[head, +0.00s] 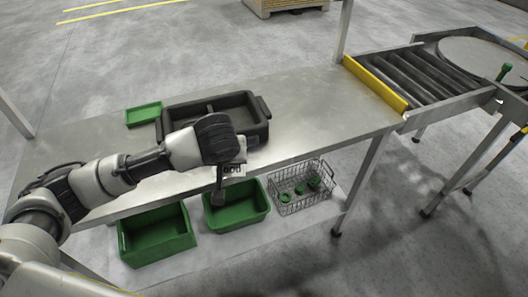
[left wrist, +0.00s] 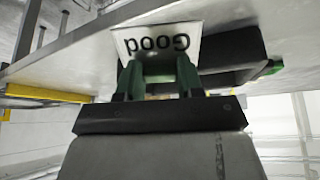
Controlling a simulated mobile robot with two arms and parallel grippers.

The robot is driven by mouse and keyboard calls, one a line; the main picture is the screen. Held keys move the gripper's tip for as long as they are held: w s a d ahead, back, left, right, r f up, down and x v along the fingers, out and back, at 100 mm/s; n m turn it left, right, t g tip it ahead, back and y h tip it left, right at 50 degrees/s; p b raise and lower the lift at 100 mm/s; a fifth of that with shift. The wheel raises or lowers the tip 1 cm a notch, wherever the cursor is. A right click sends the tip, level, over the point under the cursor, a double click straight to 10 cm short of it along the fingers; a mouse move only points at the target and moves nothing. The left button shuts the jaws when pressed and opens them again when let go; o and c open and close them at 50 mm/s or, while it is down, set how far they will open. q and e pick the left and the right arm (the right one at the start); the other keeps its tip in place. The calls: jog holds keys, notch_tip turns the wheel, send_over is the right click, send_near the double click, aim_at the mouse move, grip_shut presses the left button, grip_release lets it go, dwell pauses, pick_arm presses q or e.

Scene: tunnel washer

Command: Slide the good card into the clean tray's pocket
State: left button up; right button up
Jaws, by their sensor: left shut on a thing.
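My left gripper (head: 224,172) is at the front edge of the metal table, in front of the dark tray (head: 262,110). It is shut on the white card (head: 236,170), which reads "Good". In the left wrist view the card (left wrist: 158,42) shows upside down between the green fingertips of my left gripper (left wrist: 158,76). The dark tray (left wrist: 232,50) is behind the card there. The card looks apart from the tray, but the gap cannot be judged. My wrist hides part of the tray's front, and I cannot make out the pocket. My right gripper is not in view.
A small green tray (head: 144,107) lies left of the dark tray. Green bins (head: 156,235) (head: 240,212) and a wire basket (head: 303,192) with green rings stand on the lower shelf. A yellow bar (head: 375,84) and roller conveyor (head: 402,76) adjoin at right. The table's right part is clear.

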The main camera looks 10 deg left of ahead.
pick_arm(q)
jog(key=w+d+r+n+t+y+p, duration=0.25)
jog(key=d+t+y, duration=0.35)
jog(key=t+y, duration=0.3)
jog(key=shift+n+t+h, duration=0.25)
jog(key=shift+t+h, duration=0.15)
jog(key=shift+h, duration=0.3)
jog(key=shift+w+a+f+b, duration=0.5)
jog(key=shift+w+a, duration=0.3)
jog(key=shift+w, duration=0.45)
jog(key=shift+w+a+f+b, duration=0.35)
jog(key=shift+w+a+b, duration=0.2)
jog(key=shift+w+a, duration=0.55)
jog(key=shift+w+a+f+b, duration=0.45)
jog(key=shift+w+a+b, duration=0.1)
jog(key=shift+w, duration=0.9)
jog(key=shift+f+b, duration=0.45)
jog(key=shift+f, duration=0.6)
jog(key=shift+f+b, duration=0.5)
jog(key=shift+b, duration=0.15)
jog(key=shift+r, duration=0.15)
jog(key=shift+b, duration=0.4)
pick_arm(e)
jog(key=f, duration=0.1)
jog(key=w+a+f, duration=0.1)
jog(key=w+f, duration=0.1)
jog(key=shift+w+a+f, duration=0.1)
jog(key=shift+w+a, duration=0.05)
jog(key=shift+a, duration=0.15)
